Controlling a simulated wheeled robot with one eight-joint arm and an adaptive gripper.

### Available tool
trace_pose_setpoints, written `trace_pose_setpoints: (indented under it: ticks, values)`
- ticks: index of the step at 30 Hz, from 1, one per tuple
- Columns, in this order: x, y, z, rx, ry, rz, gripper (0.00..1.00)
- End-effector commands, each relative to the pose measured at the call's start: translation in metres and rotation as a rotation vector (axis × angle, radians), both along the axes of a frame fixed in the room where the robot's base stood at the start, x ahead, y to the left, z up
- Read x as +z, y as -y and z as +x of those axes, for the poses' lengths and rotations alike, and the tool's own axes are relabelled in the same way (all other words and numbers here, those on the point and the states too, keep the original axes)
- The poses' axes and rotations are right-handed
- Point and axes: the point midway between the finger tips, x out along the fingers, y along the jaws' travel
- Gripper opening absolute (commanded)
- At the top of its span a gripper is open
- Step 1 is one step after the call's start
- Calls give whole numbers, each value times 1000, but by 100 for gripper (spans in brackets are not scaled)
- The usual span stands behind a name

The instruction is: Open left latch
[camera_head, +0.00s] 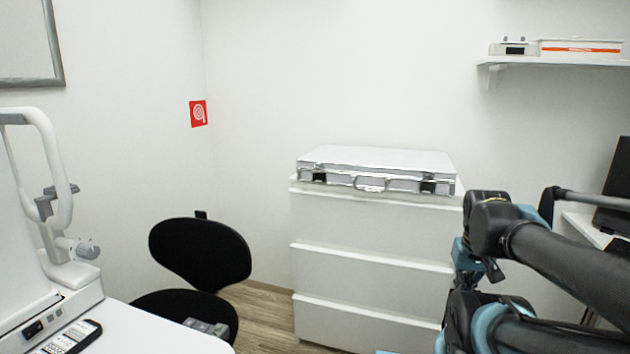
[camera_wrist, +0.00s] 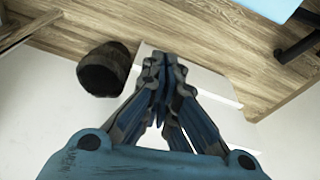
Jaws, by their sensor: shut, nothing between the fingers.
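A silver-edged case with a pale lid (camera_head: 380,160) lies closed on top of a white drawer unit. Its left latch (camera_head: 319,177) is a dark patch on the front edge, left of the handle (camera_head: 370,184). The right latch (camera_head: 427,187) is near the case's right end. Whether the latches are fastened is too small to tell. My gripper (camera_wrist: 160,65) shows in the wrist view with its fingers together and nothing between them. It is apart from the case, which I cannot make out in the wrist view. In the head view my arm is at the right, and the fingertips are not clear.
The white drawer unit (camera_head: 365,235) stands against the back wall. A black chair (camera_head: 200,252) is to its left, and it shows in the wrist view as a dark round shape (camera_wrist: 104,70). A white desk with an eye-test device (camera_head: 50,225) is at the left. A shelf (camera_head: 560,61) hangs upper right.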

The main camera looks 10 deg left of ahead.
Motion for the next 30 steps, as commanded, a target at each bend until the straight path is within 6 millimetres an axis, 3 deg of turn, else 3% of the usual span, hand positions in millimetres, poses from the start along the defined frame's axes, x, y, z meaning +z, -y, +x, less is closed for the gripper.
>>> trace_pose_setpoints:
  ticks: [8, 17, 23, 30]
  values:
    - [45, -14, 50, 424, 5, -180, 0]
    - [97, -61, 117, 964, 11, -431, 0]
    - [127, -113, 158, 1313, 13, -611, 0]
    - [160, -198, 195, 1713, 12, -848, 0]
